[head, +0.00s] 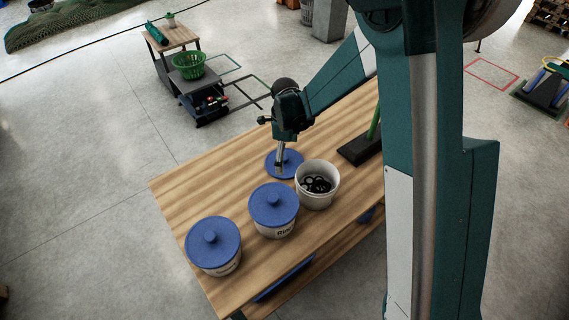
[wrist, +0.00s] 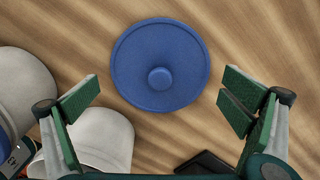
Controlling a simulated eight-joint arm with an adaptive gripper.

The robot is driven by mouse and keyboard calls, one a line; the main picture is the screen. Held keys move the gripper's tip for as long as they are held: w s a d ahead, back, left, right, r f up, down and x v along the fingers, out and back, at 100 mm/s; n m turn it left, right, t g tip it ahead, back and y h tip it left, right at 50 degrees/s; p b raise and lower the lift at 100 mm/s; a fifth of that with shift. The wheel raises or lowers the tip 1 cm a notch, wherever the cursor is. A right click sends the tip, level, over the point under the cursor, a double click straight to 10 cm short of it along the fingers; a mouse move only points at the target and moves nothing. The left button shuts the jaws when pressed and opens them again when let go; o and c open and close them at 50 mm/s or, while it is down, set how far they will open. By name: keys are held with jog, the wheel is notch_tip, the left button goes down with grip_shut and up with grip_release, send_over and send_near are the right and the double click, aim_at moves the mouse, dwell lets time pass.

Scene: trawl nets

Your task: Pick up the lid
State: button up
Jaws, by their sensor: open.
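A loose blue round lid (head: 291,157) with a knob lies flat on the wooden table, knob up, behind the open white pot. It shows whole in the wrist view (wrist: 160,52), its knob toward the lower part of the disc. My gripper (head: 281,168) is over the lid and partly hides it in the head view. In the wrist view my gripper (wrist: 160,105) is open and empty, its fingers spread to either side below the lid. I cannot tell the exact height of the fingertips above it.
The open white pot (head: 317,201) holds black rings, close to the lid. Two white pots with blue lids on, a middle one (head: 273,204) and a left one (head: 213,244), stand nearer the front edge. Bare table (head: 205,190) lies left.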

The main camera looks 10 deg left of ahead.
jog(key=shift+f, duration=1.05)
jog(key=shift+c, duration=0.7)
jog(key=c, duration=1.3)
jog(key=shift+c, duration=0.2)
